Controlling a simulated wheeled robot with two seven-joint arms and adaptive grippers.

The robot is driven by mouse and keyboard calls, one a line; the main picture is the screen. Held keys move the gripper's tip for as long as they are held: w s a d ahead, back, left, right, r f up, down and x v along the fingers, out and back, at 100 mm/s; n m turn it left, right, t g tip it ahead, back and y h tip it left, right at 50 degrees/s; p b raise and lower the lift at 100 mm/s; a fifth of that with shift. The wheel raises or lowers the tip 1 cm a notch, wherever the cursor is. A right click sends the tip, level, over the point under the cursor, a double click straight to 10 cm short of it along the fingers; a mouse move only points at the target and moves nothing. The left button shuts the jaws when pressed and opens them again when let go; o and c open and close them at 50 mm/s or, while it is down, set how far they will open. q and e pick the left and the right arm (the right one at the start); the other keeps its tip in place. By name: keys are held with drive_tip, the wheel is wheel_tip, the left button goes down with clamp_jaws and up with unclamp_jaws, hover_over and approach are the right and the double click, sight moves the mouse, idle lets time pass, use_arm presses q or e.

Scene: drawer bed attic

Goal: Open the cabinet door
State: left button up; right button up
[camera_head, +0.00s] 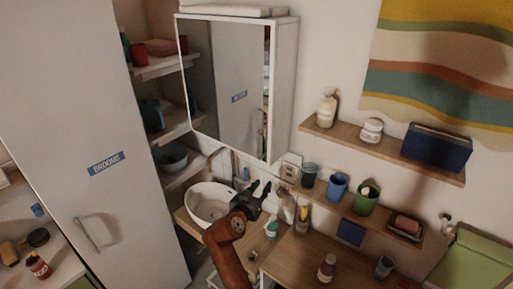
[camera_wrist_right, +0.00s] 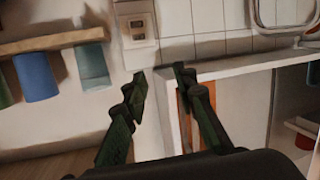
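A white mirror cabinet (camera_head: 284,85) hangs on the wall above the sink, its mirrored front (camera_head: 235,85) facing left. I cannot tell whether its door stands slightly ajar. A tall white door (camera_head: 110,120) labelled BROOMS, with a bar handle (camera_head: 87,236), is shut at the left. My right gripper (camera_head: 261,188) is just below the mirror cabinet's lower right corner, beside the sink. In the right wrist view its fingers (camera_wrist_right: 161,73) are apart with nothing between them, and a white edge (camera_wrist_right: 172,120) lies behind them. My left gripper is out of view.
A white sink (camera_head: 208,202) stands left of my right gripper. A lower wall shelf (camera_head: 330,202) with several cups and an upper shelf (camera_head: 385,147) with bottles and a blue box are to the right. Bottles stand on the counter (camera_head: 300,257) below. Open shelves hold items left of the mirror.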

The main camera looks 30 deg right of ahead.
sight(258, 146)
drive_tip(key=w+a+r+m+h, duration=0.1)
drive_tip(key=w+a+r, duration=0.1)
drive_tip(key=r, duration=0.4)
drive_tip(key=w+a+r+m+h, duration=0.1)
drive_tip(key=a+r, duration=0.1)
drive_tip(key=r, duration=0.5)
drive_tip(key=shift+t, duration=0.4)
drive_tip(key=p+x, duration=0.2)
drive_tip(key=x, duration=0.5)
drive_tip(key=shift+w+d, duration=0.15)
drive_tip(key=shift+w, duration=0.05)
clamp_jaws()
